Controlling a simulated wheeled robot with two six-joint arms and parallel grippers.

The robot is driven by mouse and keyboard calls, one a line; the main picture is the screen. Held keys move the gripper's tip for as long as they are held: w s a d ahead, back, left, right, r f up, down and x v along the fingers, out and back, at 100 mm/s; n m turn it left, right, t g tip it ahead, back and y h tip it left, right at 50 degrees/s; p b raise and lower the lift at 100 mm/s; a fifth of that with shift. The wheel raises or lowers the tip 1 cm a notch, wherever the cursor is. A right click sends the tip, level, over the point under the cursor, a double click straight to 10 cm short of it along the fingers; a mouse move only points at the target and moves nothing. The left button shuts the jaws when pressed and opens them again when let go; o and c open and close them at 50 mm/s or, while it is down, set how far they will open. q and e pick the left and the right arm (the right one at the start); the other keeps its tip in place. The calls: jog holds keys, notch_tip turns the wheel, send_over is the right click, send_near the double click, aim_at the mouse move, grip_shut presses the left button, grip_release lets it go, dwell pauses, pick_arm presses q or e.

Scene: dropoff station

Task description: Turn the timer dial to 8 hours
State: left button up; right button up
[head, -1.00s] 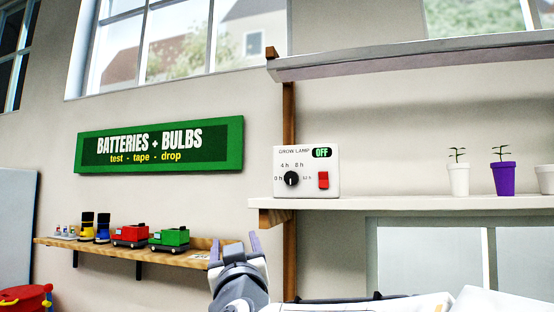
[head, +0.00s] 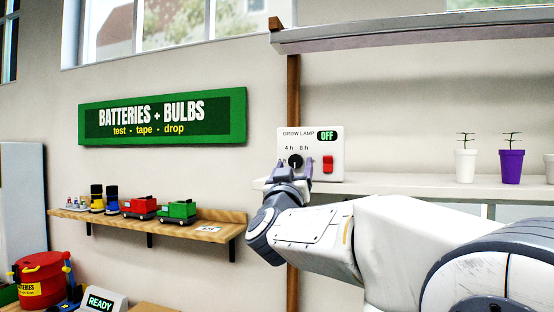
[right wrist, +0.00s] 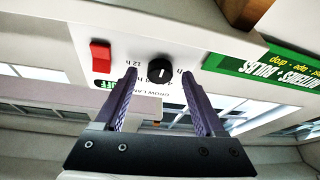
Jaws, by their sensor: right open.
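The white grow-lamp timer box (head: 335,145) stands on the left end of the wall shelf. Its black dial (head: 296,160) has the marks 4 h and 8 h above it and shows larger in the right wrist view (right wrist: 160,71). The dial carries a white pointer line; I cannot tell which mark it points to. The display (head: 327,135) reads OFF, and a red switch (head: 328,163) sits right of the dial. My right gripper (head: 295,168) is open just in front of the dial, one finger to each side, not visibly gripping it. My left gripper is out of view.
The wall shelf (head: 400,187) carries plant pots to the right, including a purple pot (head: 510,167). A wooden ledge (head: 215,230) with boots and toy trucks is lower left.

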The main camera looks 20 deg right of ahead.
jog(key=shift+w+r, duration=0.1)
jog(key=shift+w, duration=0.05)
jog(key=shift+c, duration=0.3)
grip_shut()
